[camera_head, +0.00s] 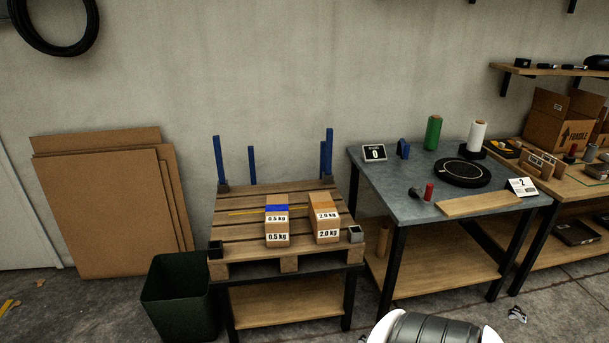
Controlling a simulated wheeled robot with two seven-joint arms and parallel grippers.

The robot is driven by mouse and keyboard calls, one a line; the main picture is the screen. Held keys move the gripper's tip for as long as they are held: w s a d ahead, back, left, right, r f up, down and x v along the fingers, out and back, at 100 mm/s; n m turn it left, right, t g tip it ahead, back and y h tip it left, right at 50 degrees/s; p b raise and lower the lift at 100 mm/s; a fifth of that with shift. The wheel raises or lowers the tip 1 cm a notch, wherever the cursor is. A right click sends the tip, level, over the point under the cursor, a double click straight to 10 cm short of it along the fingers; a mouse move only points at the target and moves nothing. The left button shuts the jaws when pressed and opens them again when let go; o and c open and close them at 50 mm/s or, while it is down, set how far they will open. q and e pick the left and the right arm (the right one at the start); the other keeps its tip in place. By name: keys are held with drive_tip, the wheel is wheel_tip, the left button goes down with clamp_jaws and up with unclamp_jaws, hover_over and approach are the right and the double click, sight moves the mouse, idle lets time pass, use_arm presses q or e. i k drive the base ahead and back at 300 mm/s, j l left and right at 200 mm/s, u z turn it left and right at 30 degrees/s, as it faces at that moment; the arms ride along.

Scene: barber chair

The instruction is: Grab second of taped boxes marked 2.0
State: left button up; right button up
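Taped cardboard boxes stand on a wooden pallet (230,251) in the middle of the view. The right stack is marked 2.0 kg, with one label higher up and one on the front below. Its upper box (323,213) has orange-brown tape, and its lower marked box (327,234) is in front or below; I cannot tell exactly how they meet. To its left are boxes marked 0.5 kg (277,228), with blue tape on top. Neither of my grippers shows in the view.
A green bin (178,300) stands left of the pallet's table. Blue posts (219,160) rise at the pallet's corners. A grey table (400,203) with a round black plate (461,173) and a wooden board (485,204) is at right. Cardboard sheets (105,215) lean on the wall.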

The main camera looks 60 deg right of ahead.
sight(325, 219)
drive_tip(key=z, duration=1.85)
